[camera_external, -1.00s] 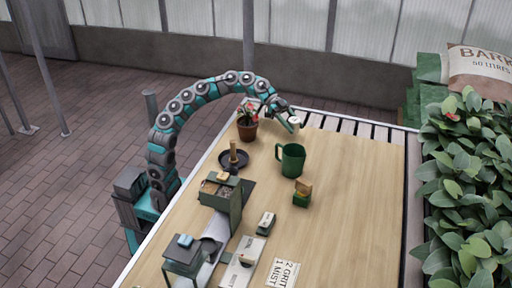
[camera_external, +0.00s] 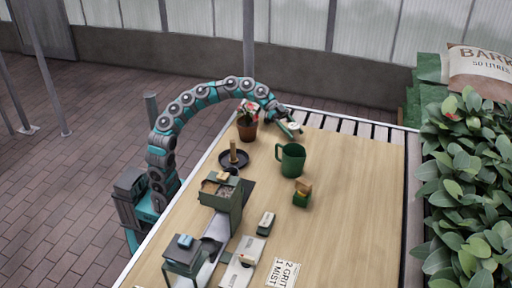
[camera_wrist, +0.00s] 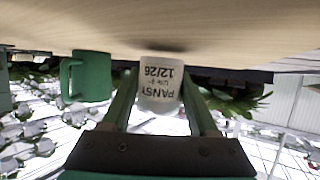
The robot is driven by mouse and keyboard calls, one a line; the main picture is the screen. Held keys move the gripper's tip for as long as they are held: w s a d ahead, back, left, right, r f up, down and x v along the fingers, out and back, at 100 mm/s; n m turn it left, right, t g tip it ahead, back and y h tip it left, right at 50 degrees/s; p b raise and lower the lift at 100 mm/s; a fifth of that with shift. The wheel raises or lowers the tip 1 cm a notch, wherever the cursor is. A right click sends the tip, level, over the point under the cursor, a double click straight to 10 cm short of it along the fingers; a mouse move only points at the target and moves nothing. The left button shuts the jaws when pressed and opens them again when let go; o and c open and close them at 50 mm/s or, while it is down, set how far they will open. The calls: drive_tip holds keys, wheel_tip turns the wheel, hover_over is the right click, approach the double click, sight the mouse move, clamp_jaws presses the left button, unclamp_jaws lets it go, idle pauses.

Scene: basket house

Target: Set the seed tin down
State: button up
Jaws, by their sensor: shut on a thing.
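The seed tin (camera_wrist: 160,86) is a small white tin with dark print reading "PANSY 12/26". It sits between the two fingers of my gripper (camera_wrist: 159,92) in the wrist view, where the picture and the print are upside down. In the external view my gripper (camera_external: 289,128) is at the far left end of the wooden table (camera_external: 345,190), shut on the tin (camera_external: 293,126). The tin is at or just above the tabletop; I cannot tell whether it touches.
A green mug (camera_external: 292,160) stands nearest, with a potted red flower (camera_external: 247,121) left of my gripper. A slatted strip (camera_external: 350,127) runs along the far edge. The table's right side is clear.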

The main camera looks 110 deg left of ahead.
drive_tip(key=o, duration=1)
drive_tip(key=shift+d+f, duration=0.1)
drive_tip(key=shift+f, duration=0.45)
drive_tip(key=o, duration=0.3)
drive_tip(key=shift+f, duration=0.15)
drive_tip(key=shift+o, duration=0.4)
drive_tip(key=shift+f, duration=0.15)
drive_tip(key=shift+d, duration=0.1)
drive_tip(key=shift+r+p, duration=0.7)
drive_tip(key=shift+p, duration=0.1)
drive_tip(key=v, duration=1.2)
drive_tip(key=shift+r, duration=0.4)
drive_tip(key=shift+a, duration=0.3)
